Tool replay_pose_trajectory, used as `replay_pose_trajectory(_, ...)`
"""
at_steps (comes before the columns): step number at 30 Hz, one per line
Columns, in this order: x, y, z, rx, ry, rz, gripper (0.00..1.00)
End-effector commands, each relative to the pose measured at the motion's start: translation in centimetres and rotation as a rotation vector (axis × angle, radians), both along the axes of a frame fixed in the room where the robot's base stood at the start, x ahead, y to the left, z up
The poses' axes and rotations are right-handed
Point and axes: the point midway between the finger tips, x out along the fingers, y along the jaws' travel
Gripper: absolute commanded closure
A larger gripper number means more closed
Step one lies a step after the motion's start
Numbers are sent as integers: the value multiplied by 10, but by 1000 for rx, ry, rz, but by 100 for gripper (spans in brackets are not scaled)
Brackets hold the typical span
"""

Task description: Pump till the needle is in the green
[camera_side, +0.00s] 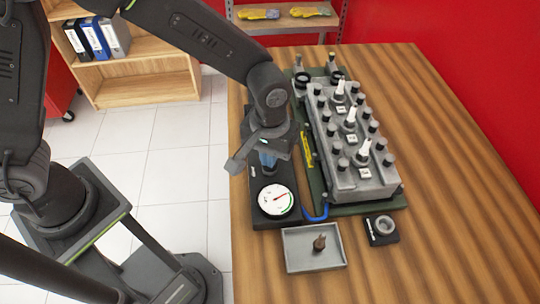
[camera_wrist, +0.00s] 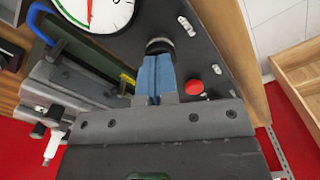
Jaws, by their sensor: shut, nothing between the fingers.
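A round white gauge (camera_side: 276,200) with a red needle and a green arc on its right side sits at the near end of a black pump base (camera_side: 262,222). In the side view the needle points right and slightly up, near the upper end of the arc; I cannot tell whether it is inside the green. The gauge is cut off in the wrist view (camera_wrist: 98,12). My gripper (camera_side: 267,160) points down over the pump base behind the gauge. Its blue fingers (camera_wrist: 154,62) are shut and empty, tips at a round black pump part (camera_wrist: 160,45). Contact is unclear.
A red button (camera_wrist: 194,86) is on the pump base. A blue hose (camera_side: 318,214) runs to a grey engine block (camera_side: 352,178) with several white-topped plugs. A grey tray (camera_side: 296,262) holding a small brown part and a black block with a ring (camera_side: 382,230) stand in front. The table's right side is clear.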

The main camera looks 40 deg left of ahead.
Motion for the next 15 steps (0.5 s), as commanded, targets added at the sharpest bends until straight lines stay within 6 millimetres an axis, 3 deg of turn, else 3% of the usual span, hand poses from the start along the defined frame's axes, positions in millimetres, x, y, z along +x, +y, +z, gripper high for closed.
replay_pose_trajectory(7,0,0,3,1,1,0,100)
replay_pose_trajectory(15,0,0,21,0,0,0,100)
